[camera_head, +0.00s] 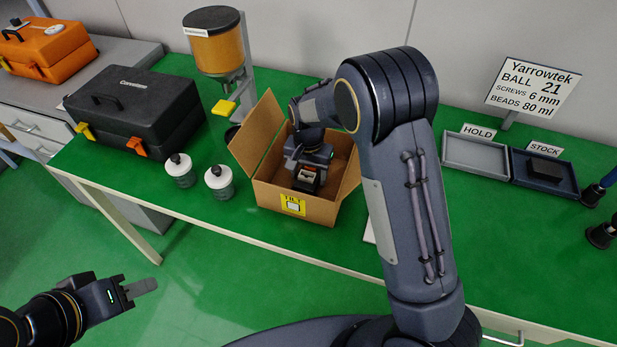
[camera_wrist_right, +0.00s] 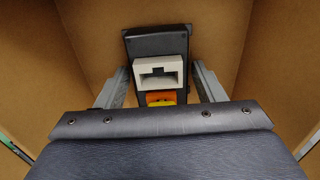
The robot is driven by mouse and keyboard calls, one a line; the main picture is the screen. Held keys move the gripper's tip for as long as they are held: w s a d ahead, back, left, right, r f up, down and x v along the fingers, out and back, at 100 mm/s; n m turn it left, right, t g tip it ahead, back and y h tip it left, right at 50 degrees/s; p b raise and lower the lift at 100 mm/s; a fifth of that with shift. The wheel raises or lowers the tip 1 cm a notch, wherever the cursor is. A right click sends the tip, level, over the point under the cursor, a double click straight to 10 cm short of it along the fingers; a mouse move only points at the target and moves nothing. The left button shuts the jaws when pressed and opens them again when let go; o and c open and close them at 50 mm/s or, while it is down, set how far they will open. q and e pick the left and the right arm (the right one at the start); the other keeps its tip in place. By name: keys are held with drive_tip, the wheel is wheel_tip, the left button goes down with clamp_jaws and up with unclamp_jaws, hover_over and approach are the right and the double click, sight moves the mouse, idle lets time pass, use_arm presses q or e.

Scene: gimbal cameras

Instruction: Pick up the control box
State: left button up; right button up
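A dark box with a pale socket and an orange part, which I take to be the control box (camera_wrist_right: 160,45), is inside the open cardboard carton (camera_head: 285,200). In the head view the box (camera_head: 307,177) shows just below my right gripper (camera_head: 308,165). In the right wrist view my right gripper's fingers (camera_wrist_right: 161,82) are on both sides of the box, close to its edges. I cannot tell whether they touch it. The lower part of the box is hidden by the wrist. My left gripper (camera_head: 143,288) is over the floor, away from the table, with no object visible in it.
Carton walls and raised flaps surround my right gripper. Two small jars (camera_head: 219,181) and a black case (camera_head: 135,112) stand left of the carton, a hopper dispenser (camera_head: 218,50) behind. Grey HOLD (camera_head: 475,153) and dark STOCK (camera_head: 520,170) trays and a sign (camera_head: 532,90) are at the right.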

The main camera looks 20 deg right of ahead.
drive_tip(key=c, duration=0.7)
drive_tip(key=shift+c, duration=0.2)
drive_tip(key=shift+r, duration=0.15)
